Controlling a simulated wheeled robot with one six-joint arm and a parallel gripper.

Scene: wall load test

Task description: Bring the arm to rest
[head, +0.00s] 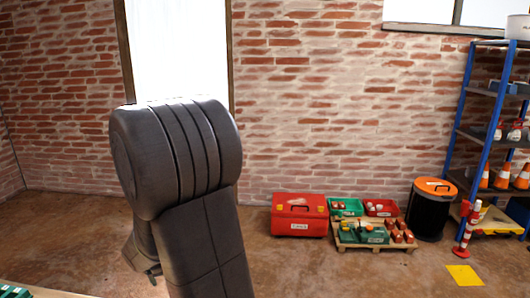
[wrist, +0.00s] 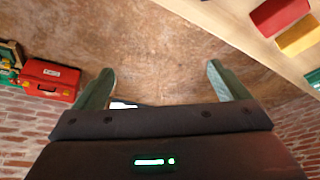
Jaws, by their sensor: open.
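My arm (head: 185,190) is raised in the left half of the head view, with its dark links folded in front of the brick wall. My gripper (wrist: 162,80) shows in the wrist view, with its two greenish fingers spread wide apart. Nothing is between the fingers but the brown floor beyond. In the head view the arm's own links hide most of the gripper.
A red toolbox (head: 299,214), a pallet (head: 375,246) with boxes, a black bin (head: 430,212) with an orange lid and a blue shelf rack (head: 480,130) stand along the wall. In the wrist view a wooden tabletop (wrist: 235,40) holds a red block (wrist: 278,14) and a yellow block (wrist: 298,36).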

